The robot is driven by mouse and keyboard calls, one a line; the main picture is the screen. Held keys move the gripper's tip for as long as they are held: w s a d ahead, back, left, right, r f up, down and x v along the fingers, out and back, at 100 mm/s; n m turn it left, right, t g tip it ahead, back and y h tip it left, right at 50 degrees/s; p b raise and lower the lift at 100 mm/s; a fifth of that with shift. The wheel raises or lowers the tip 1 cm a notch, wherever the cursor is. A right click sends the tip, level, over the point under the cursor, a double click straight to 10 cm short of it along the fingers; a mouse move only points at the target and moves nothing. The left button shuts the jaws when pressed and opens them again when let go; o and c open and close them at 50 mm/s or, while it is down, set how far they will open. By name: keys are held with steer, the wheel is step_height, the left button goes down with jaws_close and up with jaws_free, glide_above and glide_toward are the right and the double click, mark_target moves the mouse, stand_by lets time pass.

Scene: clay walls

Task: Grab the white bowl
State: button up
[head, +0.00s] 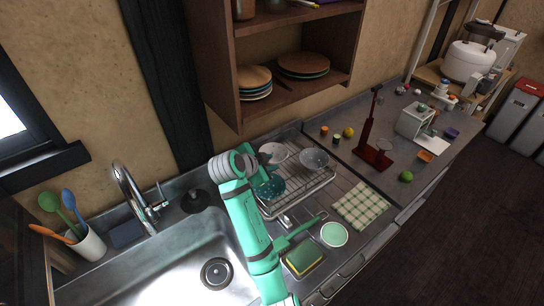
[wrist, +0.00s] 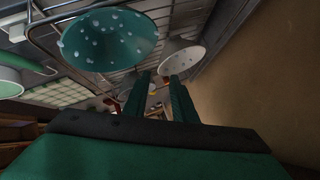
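A white bowl (head: 274,152) sits at the back of the dish rack, close to the wall. In the wrist view a white bowl (wrist: 184,61) shows beyond my fingertips, slightly right of them. A teal bowl with white dots (head: 270,188) sits in front of it in the rack, and it fills the upper left of the wrist view (wrist: 108,40). My gripper (wrist: 161,76) is open, with a clear gap between its two fingers and nothing held. In the head view my gripper (head: 262,163) is just left of the white bowl; my arm partly hides this area.
A pale grey bowl (head: 315,158) stands to the right in the wire dish rack (head: 318,184). The wooden shelf with plates (head: 236,110) overhangs the counter behind. The sink (head: 180,265) and faucet (head: 138,198) lie left. A pale green dish (head: 334,234) and sponge (head: 304,258) are in front.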

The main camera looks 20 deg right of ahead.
steer(key=shift+x, duration=3.95)
steer(key=shift+a, duration=0.1)
jaws_close()
